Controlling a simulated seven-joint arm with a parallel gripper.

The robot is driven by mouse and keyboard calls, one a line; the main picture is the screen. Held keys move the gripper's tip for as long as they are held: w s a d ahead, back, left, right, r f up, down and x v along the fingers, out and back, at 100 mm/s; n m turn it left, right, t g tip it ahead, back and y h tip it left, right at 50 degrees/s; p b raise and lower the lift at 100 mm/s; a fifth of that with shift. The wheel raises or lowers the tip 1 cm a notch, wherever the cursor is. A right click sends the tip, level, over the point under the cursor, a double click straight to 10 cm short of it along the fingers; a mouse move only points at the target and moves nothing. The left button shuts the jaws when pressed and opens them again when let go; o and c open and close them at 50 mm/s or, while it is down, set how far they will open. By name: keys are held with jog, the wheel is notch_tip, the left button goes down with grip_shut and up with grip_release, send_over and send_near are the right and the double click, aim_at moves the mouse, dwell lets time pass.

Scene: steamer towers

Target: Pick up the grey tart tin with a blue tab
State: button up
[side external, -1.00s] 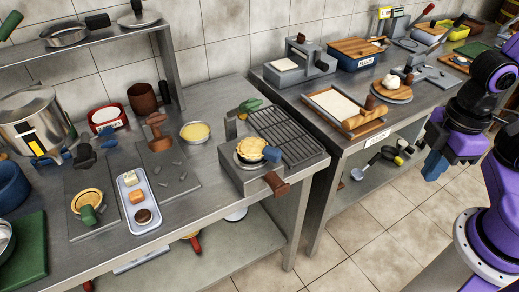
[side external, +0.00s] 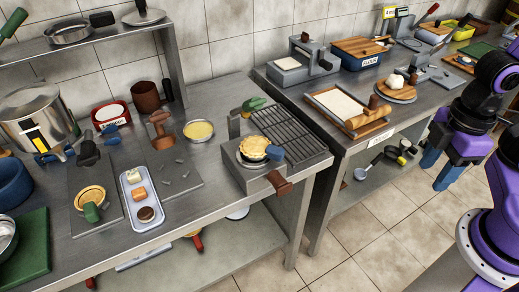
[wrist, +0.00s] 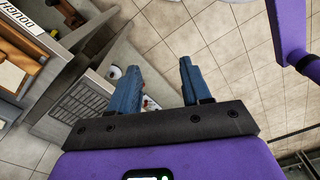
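The tart tin with the blue tab (side external: 254,149) sits on the grey block-like press (side external: 243,177) near the front right edge of the left table. It holds a pale golden crust, and its blue tab (side external: 275,153) points right. My gripper (side external: 438,170) is open and empty, well to the right of the tin, in front of the right table. In the wrist view my two blue fingers (wrist: 158,82) are apart with nothing between them. The tin cannot be made out in the wrist view.
Another tart tin with a green tab (side external: 91,196) sits at the left. A press handle with a green knob (side external: 255,104) and a dark grille (side external: 285,133) stand close to the blue-tab tin. A rolling pin (side external: 368,117) lies on the right table. Floor is open between tables and arm.

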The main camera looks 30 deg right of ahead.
jog(key=shift+o, duration=0.5)
jog(key=m+t+y, duration=0.2)
jog(key=m+t, duration=0.1)
jog(key=m, duration=0.3)
send_near(277, 149)
jog(key=x, duration=0.5)
jog(key=shift+s+d+f, duration=0.15)
jog(key=shift+f, duration=0.2)
jog(key=shift+w+a+x, duration=0.1)
jog(key=shift+x, duration=1.2)
jog(key=shift+w+a+x, duration=0.15)
jog(key=shift+x, duration=1.1)
jog(key=shift+r, duration=0.1)
jog(key=shift+t, duration=0.3)
grip_shut()
